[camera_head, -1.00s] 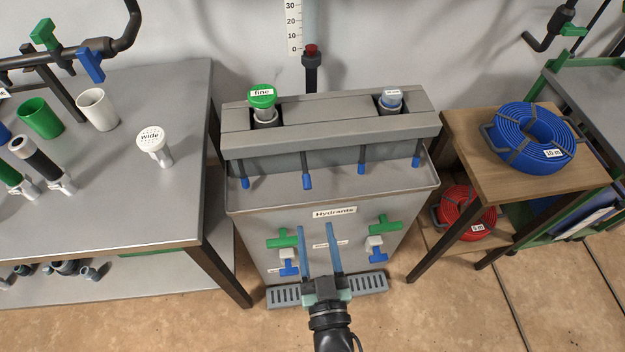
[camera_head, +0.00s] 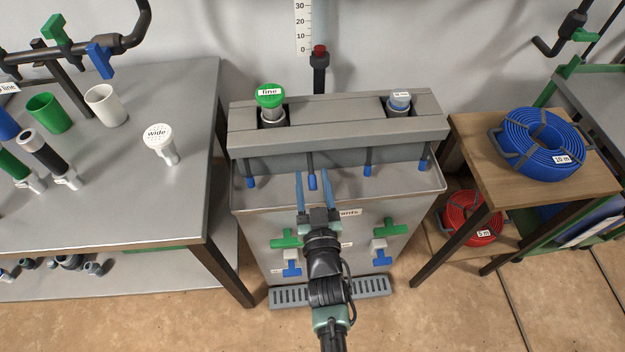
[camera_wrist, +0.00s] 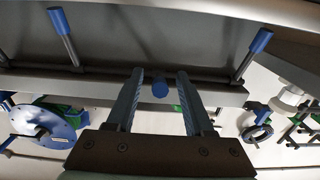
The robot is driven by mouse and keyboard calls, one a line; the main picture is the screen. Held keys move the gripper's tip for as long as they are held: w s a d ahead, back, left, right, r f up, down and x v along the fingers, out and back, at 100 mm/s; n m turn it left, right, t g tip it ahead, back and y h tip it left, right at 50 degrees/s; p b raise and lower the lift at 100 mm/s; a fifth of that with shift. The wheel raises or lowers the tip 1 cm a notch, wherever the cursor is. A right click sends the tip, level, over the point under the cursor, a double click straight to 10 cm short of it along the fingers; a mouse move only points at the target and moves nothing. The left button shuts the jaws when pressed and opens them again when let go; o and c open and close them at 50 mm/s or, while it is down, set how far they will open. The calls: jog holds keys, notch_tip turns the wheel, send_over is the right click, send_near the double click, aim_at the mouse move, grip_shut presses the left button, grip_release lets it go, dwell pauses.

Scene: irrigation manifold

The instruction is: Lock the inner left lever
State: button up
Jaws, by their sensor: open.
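Several dark levers with blue tips hang in a row at the front of the grey hydrant unit (camera_head: 400,130). The inner left lever (camera_head: 312,182) hangs down, and its blue tip (camera_wrist: 160,89) shows in the wrist view. My gripper (camera_head: 312,173) is open, with one blue finger on each side of this lever. In the wrist view the tip sits between the two fingers (camera_wrist: 160,74), with a gap on both sides. The outer left lever (camera_head: 250,182) and inner right lever (camera_head: 368,169) hang apart from my gripper.
The outer right lever (camera_head: 425,164) hangs further right. Green valve handles (camera_head: 286,239) and blue ones are on the unit's front below. A grey table (camera_head: 120,200) stands left and a wooden stand (camera_head: 490,150) with a blue hose coil (camera_head: 540,140) right.

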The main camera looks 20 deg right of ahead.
grip_shut()
dwell(1.4)
